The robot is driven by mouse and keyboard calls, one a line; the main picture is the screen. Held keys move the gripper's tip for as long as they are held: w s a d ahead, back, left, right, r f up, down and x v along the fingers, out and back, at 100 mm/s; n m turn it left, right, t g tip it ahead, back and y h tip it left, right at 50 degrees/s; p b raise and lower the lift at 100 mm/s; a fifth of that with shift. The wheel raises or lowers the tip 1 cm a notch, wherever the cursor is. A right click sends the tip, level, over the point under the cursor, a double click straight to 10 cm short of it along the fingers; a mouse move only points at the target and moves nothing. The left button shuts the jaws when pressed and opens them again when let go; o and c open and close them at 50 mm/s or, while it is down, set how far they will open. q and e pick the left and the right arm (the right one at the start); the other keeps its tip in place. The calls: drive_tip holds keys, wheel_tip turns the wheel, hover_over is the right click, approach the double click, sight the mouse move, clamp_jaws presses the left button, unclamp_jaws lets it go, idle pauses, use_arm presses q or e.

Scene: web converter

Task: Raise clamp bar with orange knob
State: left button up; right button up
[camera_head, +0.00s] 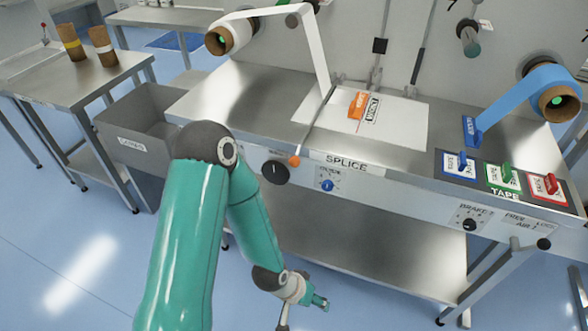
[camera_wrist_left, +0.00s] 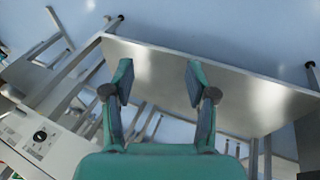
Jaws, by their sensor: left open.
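The clamp bar (camera_head: 314,120) is a thin dark rod running across the white splice plate toward the front edge of the bench. Its orange knob (camera_head: 294,161) sits at the front end, just over the panel beside the SPLICE label. My left arm comes in from the lower left, and its gripper (camera_head: 318,302) is low in front of the bench, below and apart from the knob. In the left wrist view the left gripper (camera_wrist_left: 158,82) is open with nothing between its fingers. The knob does not show there. My right gripper is not in view.
A black dial (camera_head: 274,172) and a blue knob (camera_head: 327,186) are on the front panel near the orange knob. A grey bin (camera_head: 135,140) stands left of the bench. Colored tape holders (camera_head: 503,177) are at right. The lower shelf (camera_head: 370,245) is bare.

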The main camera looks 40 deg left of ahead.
use_arm(q)
drive_tip(key=w+a+r+t+y+b, duration=0.1)
drive_tip(key=w+a+r+t+b, duration=0.1)
drive_tip(key=w+a+t+b, duration=0.35)
use_arm(e)
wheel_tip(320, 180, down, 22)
drive_tip(key=b, duration=1.5)
use_arm(q)
drive_tip(key=t+y+p, duration=0.3)
drive_tip(key=t+p, duration=0.2)
drive_tip(key=t, duration=0.4)
approach(291, 165)
drive_tip(key=w, duration=1.1)
drive_tip(key=shift+w+a, duration=0.1)
drive_tip(key=shift+w, duration=0.1)
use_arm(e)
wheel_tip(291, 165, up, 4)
use_arm(q)
clamp_jaws()
